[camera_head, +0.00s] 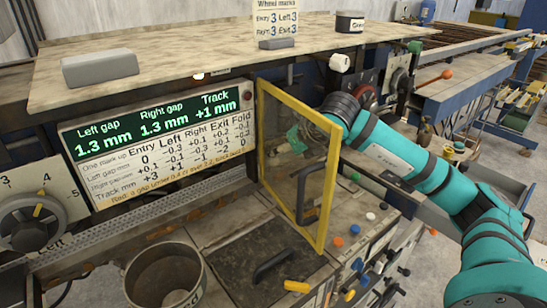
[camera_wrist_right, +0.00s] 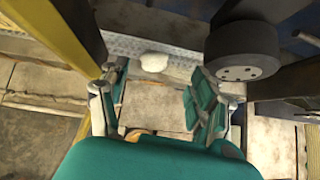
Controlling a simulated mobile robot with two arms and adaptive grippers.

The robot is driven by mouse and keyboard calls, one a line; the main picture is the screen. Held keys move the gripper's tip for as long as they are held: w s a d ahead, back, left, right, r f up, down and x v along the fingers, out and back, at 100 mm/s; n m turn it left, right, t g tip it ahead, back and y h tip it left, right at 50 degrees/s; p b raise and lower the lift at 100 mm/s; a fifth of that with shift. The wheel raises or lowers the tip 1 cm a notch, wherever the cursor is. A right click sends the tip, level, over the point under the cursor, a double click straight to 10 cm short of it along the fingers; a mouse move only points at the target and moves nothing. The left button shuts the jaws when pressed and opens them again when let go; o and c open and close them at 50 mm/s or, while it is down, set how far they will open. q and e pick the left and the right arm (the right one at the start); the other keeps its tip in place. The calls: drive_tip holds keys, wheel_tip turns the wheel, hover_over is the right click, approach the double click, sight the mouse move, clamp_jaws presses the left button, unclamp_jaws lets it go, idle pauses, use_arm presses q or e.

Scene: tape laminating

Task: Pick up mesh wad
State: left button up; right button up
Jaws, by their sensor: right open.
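A small whitish lump, which looks like the mesh wad (camera_wrist_right: 154,62), lies on a grey perforated strip in the right wrist view. My right gripper (camera_wrist_right: 158,84) is open, with its two teal-padded fingers spread to either side below the lump in that picture. Nothing shows between the fingers except the surface behind. In the head view the right gripper (camera_head: 299,138) is seen through a clear panel with a yellow frame (camera_head: 329,185). I cannot make out the wad in the head view. My left gripper is not in view.
The yellow-framed panel stands upright close to my right gripper. A dark round roller (camera_wrist_right: 242,50) is near the right finger. A bin (camera_head: 163,278), a display board (camera_head: 160,135) and a dial (camera_head: 30,215) are to the left. An overhead shelf (camera_head: 200,50) spans the back.

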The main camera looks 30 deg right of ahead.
drive_tip(key=w+f+p, duration=0.1)
drive_tip(key=w+a+f+p, duration=0.1)
drive_tip(key=w+p, duration=0.1)
drive_tip(key=shift+w+f, duration=0.3)
drive_tip(key=shift+w+d+f, duration=0.1)
drive_tip(key=shift+w+f, duration=0.15)
drive_tip(key=shift+f, duration=0.15)
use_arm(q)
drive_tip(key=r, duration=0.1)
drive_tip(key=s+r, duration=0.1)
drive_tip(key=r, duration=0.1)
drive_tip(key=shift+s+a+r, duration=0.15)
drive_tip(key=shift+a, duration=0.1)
use_arm(e)
drive_tip(key=c, duration=0.8)
